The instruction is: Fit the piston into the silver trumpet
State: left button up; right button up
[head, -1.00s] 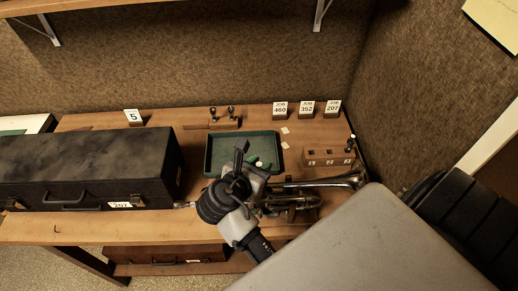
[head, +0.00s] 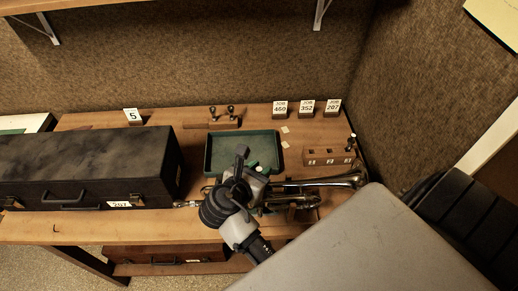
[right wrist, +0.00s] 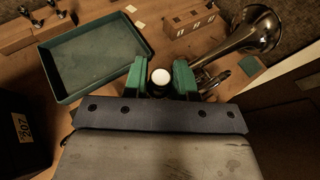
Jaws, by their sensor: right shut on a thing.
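The silver trumpet (head: 345,181) lies on its side near the bench's front edge, bell to the right; my right arm covers part of it. Its bell also shows in the right wrist view (right wrist: 262,30). My right gripper (head: 257,168) is over the bench between the tray and the trumpet. In the right wrist view its green fingers (right wrist: 160,82) are shut on the piston (right wrist: 160,77), of which a round white top shows. The lower part of the piston is hidden, and I cannot tell whether it touches the trumpet. My left gripper is out of view.
A green tray (head: 222,150) lies behind the gripper. A wooden block with holes (head: 328,157) is at the right, with an upright part at its end. A black case (head: 85,165) fills the left. Job number blocks (head: 306,109) stand at the back.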

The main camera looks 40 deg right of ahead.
jog(key=shift+f+b, duration=0.4)
jog(key=shift+f, duration=1.35)
jog(key=o, duration=1)
